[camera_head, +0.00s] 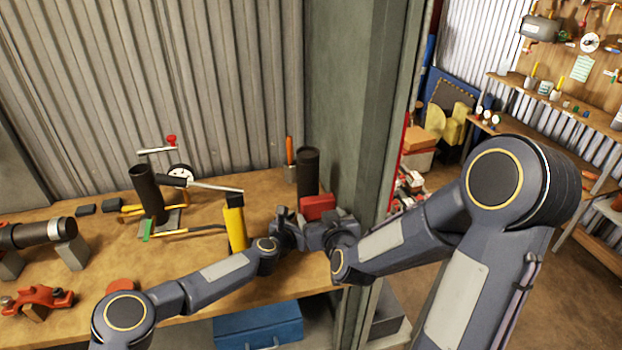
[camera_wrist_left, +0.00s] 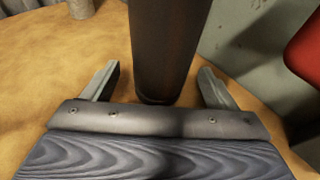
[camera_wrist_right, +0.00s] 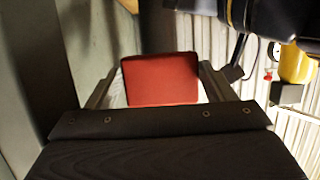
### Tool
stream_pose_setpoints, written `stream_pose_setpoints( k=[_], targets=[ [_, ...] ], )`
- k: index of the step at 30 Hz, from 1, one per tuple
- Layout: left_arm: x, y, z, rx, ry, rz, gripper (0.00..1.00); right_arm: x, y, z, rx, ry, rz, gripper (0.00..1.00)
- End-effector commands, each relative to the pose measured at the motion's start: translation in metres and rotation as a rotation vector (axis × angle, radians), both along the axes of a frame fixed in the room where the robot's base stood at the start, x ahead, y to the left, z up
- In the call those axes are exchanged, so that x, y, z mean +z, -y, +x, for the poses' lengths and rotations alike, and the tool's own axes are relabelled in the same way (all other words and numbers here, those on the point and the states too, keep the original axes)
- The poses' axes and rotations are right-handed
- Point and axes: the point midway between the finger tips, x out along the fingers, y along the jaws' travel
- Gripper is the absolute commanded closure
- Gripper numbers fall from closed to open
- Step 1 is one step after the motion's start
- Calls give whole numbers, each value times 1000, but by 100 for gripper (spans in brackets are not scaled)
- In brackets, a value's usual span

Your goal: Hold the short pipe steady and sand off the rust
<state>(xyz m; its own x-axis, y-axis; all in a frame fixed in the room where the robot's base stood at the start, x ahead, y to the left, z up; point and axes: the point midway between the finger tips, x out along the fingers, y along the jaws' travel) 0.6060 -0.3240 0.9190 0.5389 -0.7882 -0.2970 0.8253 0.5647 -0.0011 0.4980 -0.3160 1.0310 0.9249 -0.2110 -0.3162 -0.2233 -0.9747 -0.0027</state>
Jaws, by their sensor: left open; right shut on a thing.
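The short pipe (camera_head: 308,172) is a dark brown tube standing upright at the right end of the workbench (camera_head: 190,275). In the left wrist view the pipe (camera_wrist_left: 167,45) shows between the spread fingers of my left gripper (camera_wrist_left: 160,75), with a gap on both sides. The left gripper (camera_head: 288,217) is open. My right gripper (camera_head: 325,224) is shut on a red sanding block (camera_head: 318,207), close in front of the pipe. The right wrist view shows the red block (camera_wrist_right: 160,80) between the fingers (camera_wrist_right: 157,88). Whether the block touches the pipe cannot be told. Rust is not clearly visible.
A green-grey post (camera_head: 347,110) rises close to the right of the pipe. A yellow-and-black cylinder (camera_head: 235,223) stands left of my left gripper. Further left are another dark upright tube (camera_head: 147,192), a gauge (camera_head: 180,172) and a red clamp-like tool (camera_head: 38,298).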

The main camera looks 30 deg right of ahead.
Motion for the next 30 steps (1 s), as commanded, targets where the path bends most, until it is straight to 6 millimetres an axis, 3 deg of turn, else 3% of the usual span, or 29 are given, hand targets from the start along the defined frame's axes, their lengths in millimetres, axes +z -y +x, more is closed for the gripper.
stream_pose_setpoints(
  k=[15,30],
  targets=[
    [27,-72,-49,1,2,0,21,0,0,0,0,0,0,68],
    [31,-83,-57,1,2,0,21,0,0,0,0,0,0,68]
  ],
)
